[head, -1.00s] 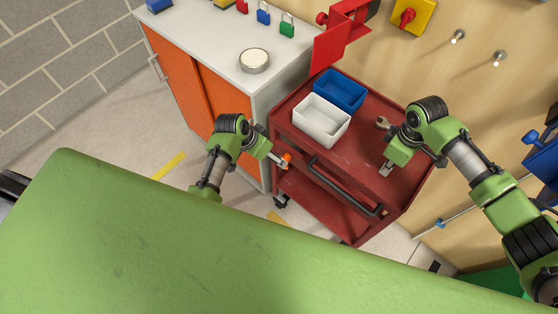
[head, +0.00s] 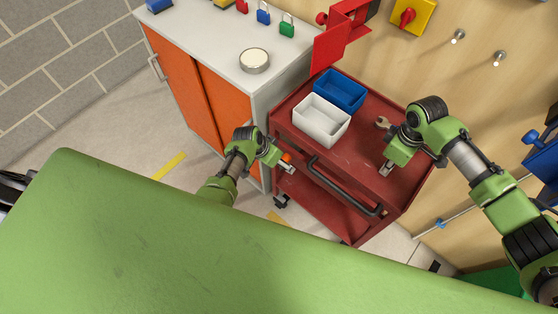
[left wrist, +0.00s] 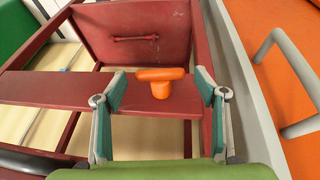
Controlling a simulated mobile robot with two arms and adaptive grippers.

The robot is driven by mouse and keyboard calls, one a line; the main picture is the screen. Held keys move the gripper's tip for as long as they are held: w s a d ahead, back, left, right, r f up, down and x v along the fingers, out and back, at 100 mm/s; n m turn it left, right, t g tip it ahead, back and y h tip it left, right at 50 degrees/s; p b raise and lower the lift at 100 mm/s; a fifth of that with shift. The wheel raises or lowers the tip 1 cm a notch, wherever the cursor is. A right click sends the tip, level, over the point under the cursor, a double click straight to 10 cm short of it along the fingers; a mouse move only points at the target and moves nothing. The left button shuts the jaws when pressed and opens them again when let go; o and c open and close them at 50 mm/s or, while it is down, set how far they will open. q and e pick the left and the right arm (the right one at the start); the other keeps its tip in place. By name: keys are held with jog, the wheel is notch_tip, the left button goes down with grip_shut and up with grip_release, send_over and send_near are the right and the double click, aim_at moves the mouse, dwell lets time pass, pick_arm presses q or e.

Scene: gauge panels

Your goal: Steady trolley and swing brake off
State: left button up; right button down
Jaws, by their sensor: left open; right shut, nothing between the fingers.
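The red trolley (head: 360,145) stands against the cabinet's right side, with a dark handle bar (head: 345,188) along its near edge. The orange brake lever (head: 287,157) is at the trolley's near left corner. In the left wrist view the brake lever (left wrist: 160,80) is T-shaped, its bar lying crosswise. My left gripper (head: 287,166) is open at the lever. The lever shows between its two fingertips (left wrist: 161,90), with gaps on both sides. My right gripper (head: 386,170) is shut and empty, pointing down at the trolley top's right part; I cannot tell if it touches.
A white bin (head: 322,120), a blue bin (head: 340,90) and a wrench (head: 382,123) lie on the trolley top. The orange and white cabinet (head: 190,75) stands close on the left, leaving little room. Floor (head: 135,135) is clear left of it.

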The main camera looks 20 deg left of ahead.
pick_arm(q)
jog(key=c, duration=1.1)
jog(key=shift+w+a+f+n+g+h, duration=0.15)
jog(key=shift+g+h, duration=0.1)
jog(key=shift+h, duration=0.3)
jog(key=shift+s+a+f+n+g+h, duration=0.1)
jog(key=shift+a+g+h, duration=0.1)
jog(key=shift+h, duration=0.4)
jog(key=shift+w+a+f+n+g+h, duration=0.15)
jog(key=shift+g+h, duration=0.1)
jog(key=shift+h, duration=0.3)
jog(key=shift+s+r+h, duration=0.1)
jog(key=shift+r+h, duration=0.05)
jog(key=shift+h, duration=0.15)
jog(key=shift+d, duration=0.1)
jog(key=o, duration=1.1)
jog(key=shift+r, duration=0.1)
jog(key=v, duration=1.2)
